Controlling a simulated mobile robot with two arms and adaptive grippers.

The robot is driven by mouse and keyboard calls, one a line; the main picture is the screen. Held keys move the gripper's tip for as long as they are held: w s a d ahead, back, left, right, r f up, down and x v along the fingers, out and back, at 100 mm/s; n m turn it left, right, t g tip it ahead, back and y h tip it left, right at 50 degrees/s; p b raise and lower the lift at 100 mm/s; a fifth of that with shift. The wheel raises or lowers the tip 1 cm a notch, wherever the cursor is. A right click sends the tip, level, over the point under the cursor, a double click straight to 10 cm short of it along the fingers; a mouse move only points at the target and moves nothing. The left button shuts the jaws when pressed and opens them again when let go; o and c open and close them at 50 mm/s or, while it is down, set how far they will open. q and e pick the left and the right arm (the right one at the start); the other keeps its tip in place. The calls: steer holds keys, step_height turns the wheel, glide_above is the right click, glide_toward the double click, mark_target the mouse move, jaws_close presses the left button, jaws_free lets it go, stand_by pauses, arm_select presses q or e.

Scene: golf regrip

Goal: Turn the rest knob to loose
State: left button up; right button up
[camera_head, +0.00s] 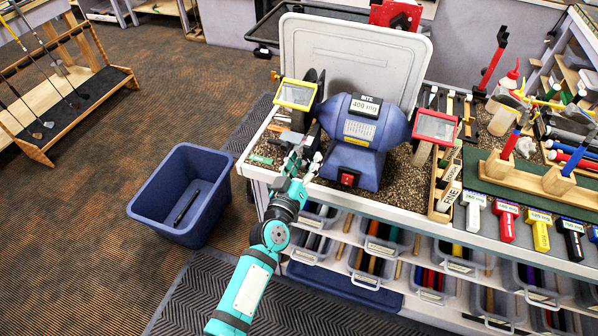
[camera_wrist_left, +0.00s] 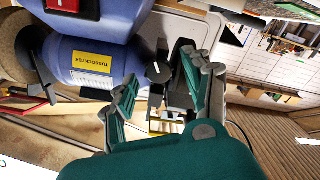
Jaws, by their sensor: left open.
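The blue bench grinder (camera_head: 352,165) stands on the bench, with a red switch on its front. In the left wrist view its blue housing (camera_wrist_left: 112,60) fills the upper left. A small dark knob (camera_wrist_left: 158,72) with a white pointer line lies ahead of my left gripper (camera_wrist_left: 160,74), between the lines of its two spread fingers. I cannot tell whether the fingers touch it. In the head view my left gripper (camera_head: 300,158) is at the grinder's left wheel side, and the knob cannot be made out there. My right gripper is not in view.
A yellow-framed eye shield (camera_head: 296,94) is above my left gripper, and a red-framed one (camera_head: 435,126) is at the grinder's right. A grey tray (camera_head: 350,58) leans behind. A blue bin (camera_head: 150,208) stands on the floor to the left. Grips and clubs crowd the bench's right.

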arm_select(q)
steer(key=v, duration=1.1)
steer(key=shift+s, duration=0.3)
